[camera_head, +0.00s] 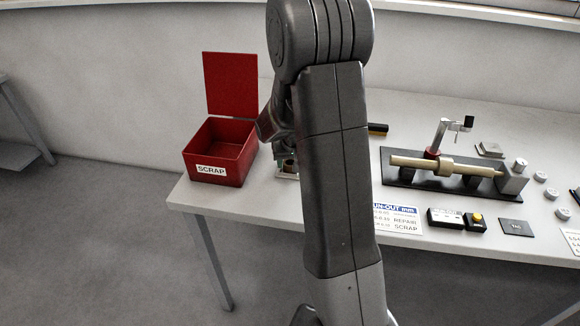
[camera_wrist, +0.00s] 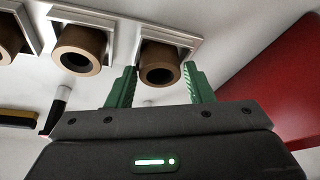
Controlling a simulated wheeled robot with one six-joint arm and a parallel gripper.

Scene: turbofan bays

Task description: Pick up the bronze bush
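Several bronze bushes show in the wrist view, each a brown hollow cylinder in a white square holder. One bush (camera_wrist: 160,62) lies between the two green fingers of my gripper (camera_wrist: 158,86). A second bush (camera_wrist: 79,50) is to its left, and a third bush (camera_wrist: 8,40) is cut by the left edge. My gripper is open, with a visible gap between each finger and the bush. In the head view my arm hides most of the bushes and my gripper; a part of a white holder (camera_head: 287,176) shows beside the arm.
A red scrap bin (camera_head: 221,165) with its lid up stands left on the table; its red side (camera_wrist: 285,85) is close at right in the wrist view. A run-out fixture with a shaft (camera_head: 447,167) stands right. Signs and small boxes (camera_head: 445,218) lie along the front.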

